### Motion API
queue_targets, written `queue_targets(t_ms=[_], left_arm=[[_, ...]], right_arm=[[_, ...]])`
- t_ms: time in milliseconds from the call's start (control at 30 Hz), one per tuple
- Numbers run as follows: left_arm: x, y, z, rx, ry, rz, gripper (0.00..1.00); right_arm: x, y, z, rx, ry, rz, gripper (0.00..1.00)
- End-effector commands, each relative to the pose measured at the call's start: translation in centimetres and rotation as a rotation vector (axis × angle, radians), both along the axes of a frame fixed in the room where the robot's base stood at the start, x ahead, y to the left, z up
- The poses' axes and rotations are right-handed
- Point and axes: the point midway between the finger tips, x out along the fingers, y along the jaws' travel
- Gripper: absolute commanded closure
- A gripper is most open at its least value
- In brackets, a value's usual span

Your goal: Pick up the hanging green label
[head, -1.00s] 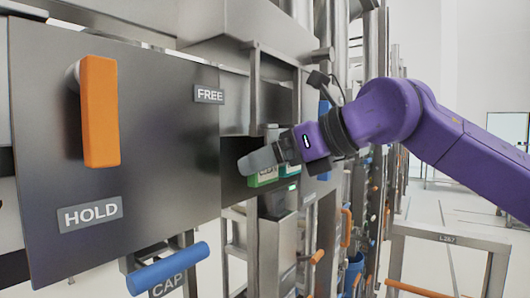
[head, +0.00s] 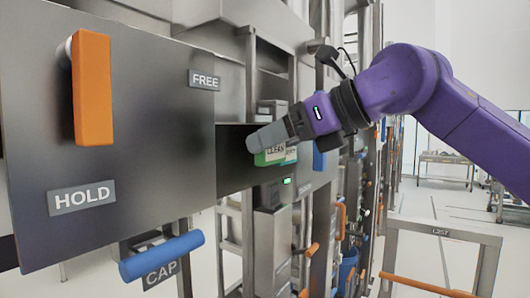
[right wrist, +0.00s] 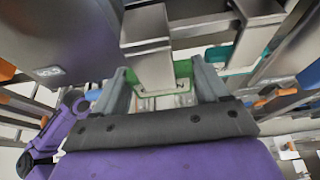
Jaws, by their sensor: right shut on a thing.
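The green label (head: 272,156), with "CLEAN" partly readable, hangs upright by the metal frame, right of the large dark panel. My right gripper (head: 258,142) reaches it from the right and is shut on it; the grey fingers cover its upper part. In the right wrist view the green label (right wrist: 182,69) lies between the two fingers of my right gripper (right wrist: 164,78), partly behind a metal post. My left gripper is not seen in the head view.
The dark panel (head: 135,130) carries an orange handle (head: 92,88) and FREE and HOLD plates. A blue CAP handle (head: 162,255) sticks out below. A metal box (head: 272,240) with a green light stands under the label.

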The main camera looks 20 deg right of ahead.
Motion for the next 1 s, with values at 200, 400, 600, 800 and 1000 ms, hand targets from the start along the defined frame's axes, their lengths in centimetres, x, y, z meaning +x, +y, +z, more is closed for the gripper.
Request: queue_targets(t_ms=[200, 400, 600, 800, 1000], left_arm=[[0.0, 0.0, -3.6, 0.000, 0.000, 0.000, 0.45], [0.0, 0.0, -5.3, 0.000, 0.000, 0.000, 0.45], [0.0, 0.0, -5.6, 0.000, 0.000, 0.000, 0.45], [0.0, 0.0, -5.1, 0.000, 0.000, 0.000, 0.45], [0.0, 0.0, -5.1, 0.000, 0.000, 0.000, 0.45]], right_arm=[[-5.3, -4.1, -0.6, 0.006, -0.007, 0.000, 0.50], [-9.9, -7.7, -0.4, 0.003, -0.005, 0.001, 0.50], [-12.0, -9.3, 0.0, 0.001, -0.002, 0.000, 0.50], [-12.4, -9.6, 0.9, -0.001, -0.003, 0.001, 0.50], [-12.4, -9.6, 0.8, -0.001, -0.004, 0.000, 0.50]])
